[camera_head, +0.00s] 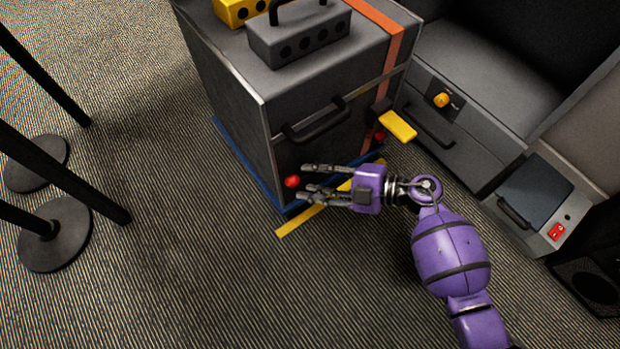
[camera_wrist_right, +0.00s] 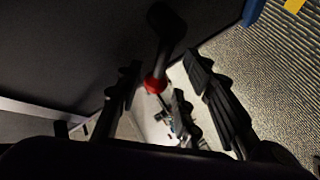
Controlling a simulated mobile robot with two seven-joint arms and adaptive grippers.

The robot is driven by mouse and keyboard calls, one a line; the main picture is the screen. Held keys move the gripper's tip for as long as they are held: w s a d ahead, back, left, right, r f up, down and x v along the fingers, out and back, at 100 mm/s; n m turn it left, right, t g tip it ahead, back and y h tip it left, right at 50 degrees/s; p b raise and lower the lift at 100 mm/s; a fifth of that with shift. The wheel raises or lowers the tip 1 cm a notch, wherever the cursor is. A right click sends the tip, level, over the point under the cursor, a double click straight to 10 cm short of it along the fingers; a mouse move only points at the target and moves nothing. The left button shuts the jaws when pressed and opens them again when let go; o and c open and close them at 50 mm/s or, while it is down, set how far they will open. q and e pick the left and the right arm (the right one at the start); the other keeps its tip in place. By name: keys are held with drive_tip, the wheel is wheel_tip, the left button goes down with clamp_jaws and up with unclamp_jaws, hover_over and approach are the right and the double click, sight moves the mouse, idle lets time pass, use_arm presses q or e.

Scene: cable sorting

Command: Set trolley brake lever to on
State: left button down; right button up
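The grey trolley (camera_head: 240,95) stands in the middle of the head view. A red knob (camera_head: 292,181) shows low at its front left corner, just past the fingertips of my right gripper (camera_head: 318,183). In the wrist view a dark lever with a red collar (camera_wrist_right: 155,86) shows between the spread fingers of the right gripper (camera_wrist_right: 158,100). The fingers look apart and not closed on it. I cannot tell whether they touch it, or which brake setting the lever shows. My left gripper is not in view.
A yellow pad (camera_head: 397,125) and a second red knob (camera_head: 380,136) are at the trolley's right side. A grey toolbox (camera_head: 300,38) sits on top. Grey cabinets (camera_head: 470,140) stand to the right. Posts with round bases (camera_head: 55,235) stand left; the carpet between is clear.

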drive_tip(key=shift+w+a+f, duration=0.1)
drive_tip(key=shift+w+a, duration=0.05)
drive_tip(key=shift+a, duration=0.4)
drive_tip(key=shift+c, duration=0.3)
clamp_jaws()
